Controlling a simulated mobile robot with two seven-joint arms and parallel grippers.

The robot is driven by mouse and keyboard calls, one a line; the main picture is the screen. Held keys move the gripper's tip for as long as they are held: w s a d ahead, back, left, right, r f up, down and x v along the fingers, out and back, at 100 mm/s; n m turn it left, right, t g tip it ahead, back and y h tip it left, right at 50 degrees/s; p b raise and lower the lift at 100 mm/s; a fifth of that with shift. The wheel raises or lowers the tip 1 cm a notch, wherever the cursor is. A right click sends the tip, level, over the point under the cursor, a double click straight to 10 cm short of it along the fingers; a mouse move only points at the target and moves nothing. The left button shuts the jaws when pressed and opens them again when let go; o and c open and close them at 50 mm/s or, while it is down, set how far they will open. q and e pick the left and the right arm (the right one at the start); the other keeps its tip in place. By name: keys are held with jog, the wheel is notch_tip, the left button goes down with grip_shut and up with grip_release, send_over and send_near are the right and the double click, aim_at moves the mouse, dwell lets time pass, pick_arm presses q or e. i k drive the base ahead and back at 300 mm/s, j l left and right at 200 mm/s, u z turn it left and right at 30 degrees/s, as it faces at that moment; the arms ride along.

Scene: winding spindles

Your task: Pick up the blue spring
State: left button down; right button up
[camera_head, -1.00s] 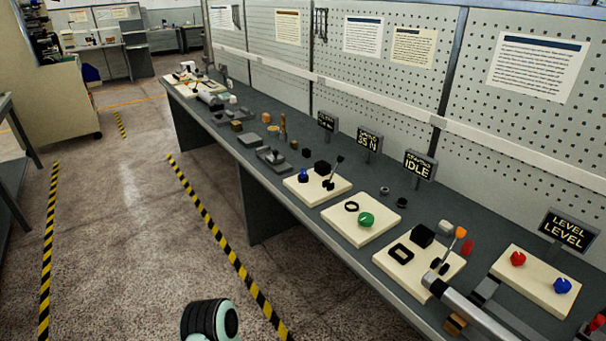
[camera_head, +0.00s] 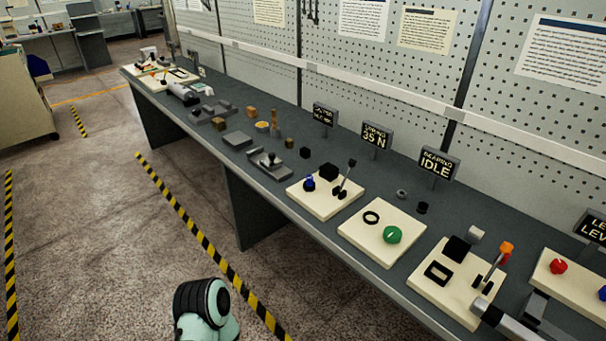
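A small blue piece (camera_head: 309,183) stands upright on the cream board (camera_head: 322,207) near the middle of the bench. It is too small to tell whether it is a spring or a knob. A black block and a lever stand beside it on the same board. Another blue piece (camera_head: 602,293) is cut off at the right edge, on a board with a red knob. A black and mint part of my arm shows at the bottom left, over the floor, away from the bench. Neither gripper shows.
The long grey bench (camera_head: 235,175) runs from back left to front right. Boards with a green knob (camera_head: 392,235) and an orange-tipped lever (camera_head: 506,248) are nearer. Small signs (camera_head: 376,135) and a pegboard wall stand behind. The floor along the bench's left side is clear.

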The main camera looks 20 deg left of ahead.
aim_at(309, 181)
jog(key=i+j, duration=0.15)
jog(key=j, duration=0.3)
jog(key=i+j+z, duration=0.1)
jog(key=j, duration=0.3)
jog(key=i+j, duration=0.2)
jog(key=j, duration=0.25)
jog(key=i+j+z, duration=0.15)
jog(key=j, duration=0.3)
jog(key=i+j, duration=0.1)
jog(key=j, duration=0.3)
